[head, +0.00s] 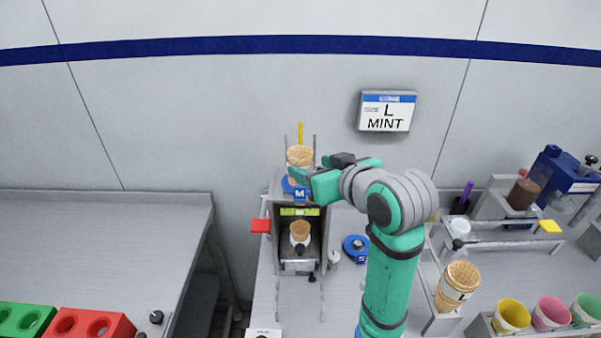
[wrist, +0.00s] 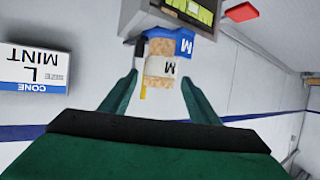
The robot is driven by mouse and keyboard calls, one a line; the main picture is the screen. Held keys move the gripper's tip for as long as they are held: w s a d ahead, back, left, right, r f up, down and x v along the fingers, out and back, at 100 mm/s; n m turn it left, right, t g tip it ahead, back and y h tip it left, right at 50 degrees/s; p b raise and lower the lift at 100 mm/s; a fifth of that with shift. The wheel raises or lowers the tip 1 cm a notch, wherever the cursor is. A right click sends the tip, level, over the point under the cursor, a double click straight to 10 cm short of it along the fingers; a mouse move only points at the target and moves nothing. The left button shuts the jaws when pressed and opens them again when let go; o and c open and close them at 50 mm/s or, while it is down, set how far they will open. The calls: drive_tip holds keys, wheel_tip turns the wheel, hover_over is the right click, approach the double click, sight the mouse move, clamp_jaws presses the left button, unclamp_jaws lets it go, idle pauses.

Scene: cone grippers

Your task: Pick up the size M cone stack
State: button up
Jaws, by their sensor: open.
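The size M cone stack (head: 300,157) stands upright on top of the grey dispenser, above a blue holder marked M (head: 299,194). In the wrist view, the tan stack (wrist: 158,66) has a white M label and shows beside the blue M holder (wrist: 184,44). My gripper (head: 308,178) is at the dispenser top, close to the stack. In the wrist view, its two green fingers (wrist: 160,82) are open, one on each side of the stack's end. Nothing is held. I cannot tell whether a finger touches the stack.
A wall sign (head: 387,111) reads L MINT. Another cone (head: 300,231) sits inside the dispenser (head: 283,210). A red tab (head: 261,226) juts out at its left. A blue S disc (head: 356,246) and a cone stack (head: 458,284) are to the right. The left table (head: 100,245) is largely clear.

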sight(300, 165)
drive_tip(key=shift+x, duration=3.6)
drive_tip(key=shift+s+f, duration=0.15)
drive_tip(key=shift+f, duration=0.05)
drive_tip(key=c, duration=0.6)
